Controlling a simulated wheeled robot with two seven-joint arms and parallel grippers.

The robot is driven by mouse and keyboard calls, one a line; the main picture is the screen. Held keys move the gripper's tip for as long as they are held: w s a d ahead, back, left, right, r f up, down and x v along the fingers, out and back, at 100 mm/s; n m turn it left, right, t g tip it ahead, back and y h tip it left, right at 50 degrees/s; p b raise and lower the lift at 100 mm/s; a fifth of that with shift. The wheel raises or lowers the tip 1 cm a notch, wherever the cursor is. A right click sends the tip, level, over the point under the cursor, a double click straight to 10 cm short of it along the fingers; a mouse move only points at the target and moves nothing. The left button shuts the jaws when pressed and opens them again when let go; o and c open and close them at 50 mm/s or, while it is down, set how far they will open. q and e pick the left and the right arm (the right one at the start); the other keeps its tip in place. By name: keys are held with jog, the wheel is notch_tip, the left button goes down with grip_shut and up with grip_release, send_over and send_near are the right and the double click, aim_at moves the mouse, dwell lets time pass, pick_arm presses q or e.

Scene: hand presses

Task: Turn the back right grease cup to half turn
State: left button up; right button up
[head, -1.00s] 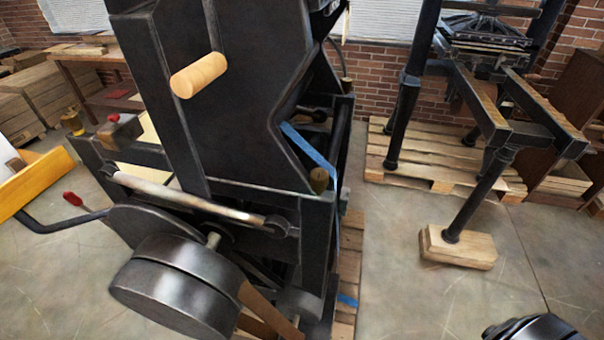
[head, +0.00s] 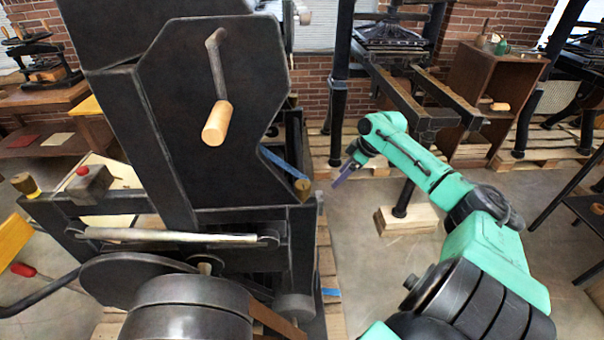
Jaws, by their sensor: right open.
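The large black hand press (head: 230,120) fills the left and middle of the head view. A small brass grease cup (head: 302,188) sits on the right end of its frame, beside a blue strip. Another brass cup (head: 26,185) sits on the far left of the frame. I cannot tell for sure which one counts as back right. My right gripper (head: 343,178) is open and empty, a short way right of the nearer-to-middle cup and apart from it. The cup's turn marking is too small to read. My left gripper is out of view.
A wooden-handled crank (head: 215,122) juts from the press's side. A roller bar (head: 170,236) and dark drums (head: 190,310) lie below. A second press on legs stands behind my right arm, one leg on a wooden block (head: 405,220). Concrete floor (head: 360,290) is open between them.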

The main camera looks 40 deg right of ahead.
jog(key=a+r+n+y, duration=0.1)
jog(key=a+r+n, duration=0.35)
jog(key=r, duration=0.85)
jog(key=n+g+p, duration=0.1)
jog(key=n+g, duration=0.2)
jog(key=n, duration=0.1)
send_near(304, 183)
jog(key=x, duration=0.8)
jog(key=shift+s+f, duration=0.15)
jog(key=shift+s, duration=0.1)
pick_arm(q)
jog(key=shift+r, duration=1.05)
pick_arm(e)
jog(key=shift+w+a+f+t+y, duration=0.2)
jog(key=shift+w+f+t+y, duration=0.1)
jog(key=shift+f, duration=0.1)
